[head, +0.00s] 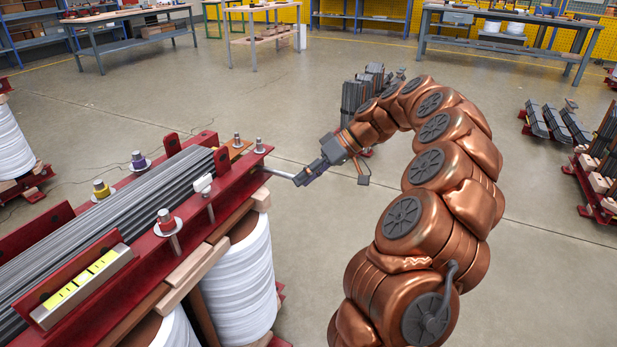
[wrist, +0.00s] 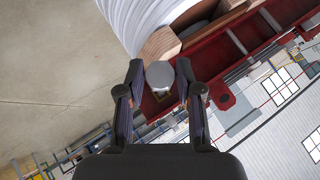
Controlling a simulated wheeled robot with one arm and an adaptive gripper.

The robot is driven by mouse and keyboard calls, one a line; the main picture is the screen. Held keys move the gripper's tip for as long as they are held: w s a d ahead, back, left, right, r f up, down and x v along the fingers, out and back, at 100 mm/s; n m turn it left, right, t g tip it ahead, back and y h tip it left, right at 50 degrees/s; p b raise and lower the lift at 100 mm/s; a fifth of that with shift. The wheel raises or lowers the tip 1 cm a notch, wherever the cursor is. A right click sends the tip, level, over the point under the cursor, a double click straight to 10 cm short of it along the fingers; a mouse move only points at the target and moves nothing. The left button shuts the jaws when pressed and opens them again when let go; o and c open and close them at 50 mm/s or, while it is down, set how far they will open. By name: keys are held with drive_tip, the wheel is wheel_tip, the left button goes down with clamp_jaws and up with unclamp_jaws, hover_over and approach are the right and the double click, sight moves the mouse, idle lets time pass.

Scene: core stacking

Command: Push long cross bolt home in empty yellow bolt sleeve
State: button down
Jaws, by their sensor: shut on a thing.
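My gripper (head: 304,178) is shut on the long cross bolt (head: 280,173), a bare grey metal rod, off the right end of the red beam (head: 228,190). The bolt lies roughly level, and its far end meets the beam's end in the picture; how deep it sits is hidden. In the wrist view, the bolt's round grey head (wrist: 160,75) shows between the two fingers of my gripper (wrist: 160,68), in front of the red beam (wrist: 238,82). A yellow collar (head: 101,190) stands on the stack's far side. I cannot make out the empty yellow sleeve's mouth at the bolt.
The grey laminated core (head: 110,215) lies between red beams over white coils (head: 240,270). Upright bolts, a white-topped pin (head: 203,184) and a yellow-marked level (head: 82,285) are on the near beam.

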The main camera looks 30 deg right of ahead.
drive_tip(key=shift+w+a+p, duration=0.5)
drive_tip(key=shift+w+a, duration=0.45)
drive_tip(key=shift+w, duration=0.65)
drive_tip(key=shift+w+a+p, duration=0.45)
drive_tip(key=shift+w+a, duration=0.55)
drive_tip(key=shift+w, duration=0.6)
drive_tip(key=shift+w+a+p, duration=0.5)
drive_tip(key=shift+w+a, duration=0.45)
drive_tip(key=shift+w, duration=0.65)
idle(0.8)
drive_tip(key=c, duration=0.7)
unclamp_jaws()
drive_tip(key=shift+r, duration=0.1)
drive_tip(key=v, duration=1.1)
drive_tip(key=shift+d, duration=0.4)
drive_tip(key=shift+s+r, duration=0.1)
drive_tip(key=shift+c, duration=0.2)
